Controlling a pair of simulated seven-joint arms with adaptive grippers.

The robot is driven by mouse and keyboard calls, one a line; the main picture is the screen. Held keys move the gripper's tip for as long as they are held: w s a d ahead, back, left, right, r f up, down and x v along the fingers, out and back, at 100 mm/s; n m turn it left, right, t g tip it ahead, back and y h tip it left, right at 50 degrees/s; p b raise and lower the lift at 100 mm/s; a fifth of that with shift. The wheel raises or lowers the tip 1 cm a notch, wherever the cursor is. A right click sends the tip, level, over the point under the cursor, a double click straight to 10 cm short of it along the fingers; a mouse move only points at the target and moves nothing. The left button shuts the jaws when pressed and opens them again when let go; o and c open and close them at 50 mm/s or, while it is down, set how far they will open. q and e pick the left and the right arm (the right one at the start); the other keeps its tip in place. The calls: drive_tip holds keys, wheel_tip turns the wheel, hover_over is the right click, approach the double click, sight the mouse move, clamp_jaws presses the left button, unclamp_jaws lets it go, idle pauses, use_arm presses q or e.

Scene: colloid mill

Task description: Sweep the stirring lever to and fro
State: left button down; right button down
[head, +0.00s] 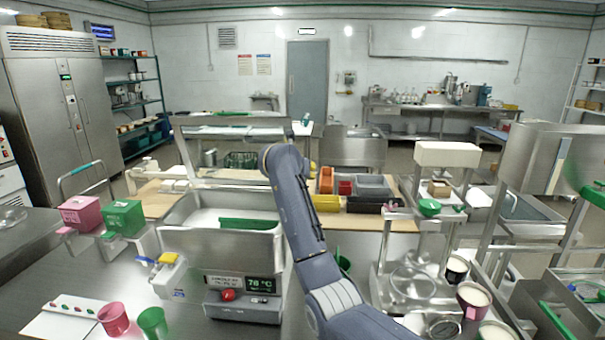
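A steel vat (178,243) stands left of centre with pale liquid (205,218) in it. A green paddle-like bar (249,223) lies across its front right part. A metal frame with a bar (230,185) runs above the back of the vat. I cannot tell for sure which of these parts is the stirring lever. Neither gripper shows, so I cannot tell whether either touches anything.
A panel reading 78 °C (254,285) with a red button (228,295) sits below the vat. Blue (145,261) and yellow (168,257) tap handles stick out at left. Pink (113,319) and green (153,323) cups stand in front. A steel machine (447,155) stands at right.

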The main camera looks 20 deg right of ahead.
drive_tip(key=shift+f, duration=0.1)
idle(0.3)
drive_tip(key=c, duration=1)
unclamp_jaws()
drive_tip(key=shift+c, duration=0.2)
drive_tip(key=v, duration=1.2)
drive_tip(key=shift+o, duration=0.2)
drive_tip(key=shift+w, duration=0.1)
